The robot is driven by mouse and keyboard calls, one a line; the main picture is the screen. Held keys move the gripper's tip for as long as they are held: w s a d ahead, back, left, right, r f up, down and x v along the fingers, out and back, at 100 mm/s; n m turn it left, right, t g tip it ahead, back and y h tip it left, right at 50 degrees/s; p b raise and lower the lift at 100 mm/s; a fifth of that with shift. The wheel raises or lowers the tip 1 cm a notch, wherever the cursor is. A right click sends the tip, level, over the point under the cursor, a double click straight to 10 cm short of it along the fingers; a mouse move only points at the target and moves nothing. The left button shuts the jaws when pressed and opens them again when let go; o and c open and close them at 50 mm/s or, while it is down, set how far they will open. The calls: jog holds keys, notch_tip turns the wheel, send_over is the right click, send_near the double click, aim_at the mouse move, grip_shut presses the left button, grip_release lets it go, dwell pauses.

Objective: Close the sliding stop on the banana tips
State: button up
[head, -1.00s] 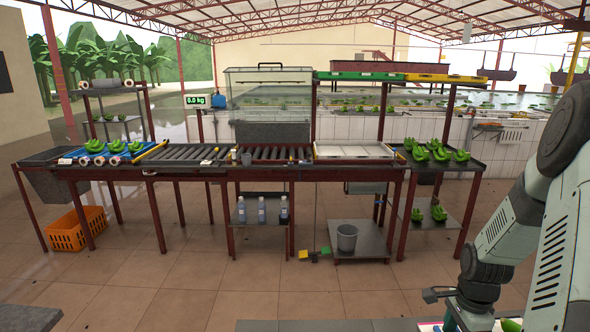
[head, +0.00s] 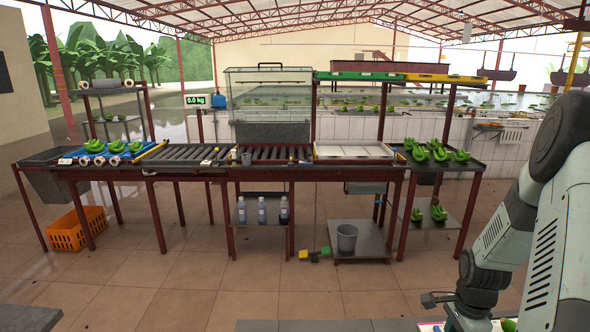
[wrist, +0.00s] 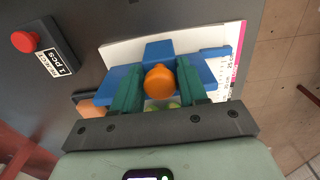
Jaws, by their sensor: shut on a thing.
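The blue sliding stop (wrist: 158,50) lies on a white board (wrist: 125,52) in the wrist view, with a round orange knob (wrist: 159,80) on it. My gripper (wrist: 160,68) has its two green fingers on either side of the knob, shut on it. Small yellow-green patches (wrist: 165,104), perhaps the banana tips, show just below the knob between the fingers. The rest of the fruit is hidden by my gripper. In the head view, part of a green banana (head: 508,325) shows at the bottom edge, beside my arm.
Floor shows at the right. In the head view, the roller table (head: 190,155) stands well away from my arm.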

jog(key=shift+d, duration=0.1)
dwell(0.3)
jog(key=shift+d, duration=2.35)
jog(key=o, duration=0.8)
jog(key=shift+r, duration=4)
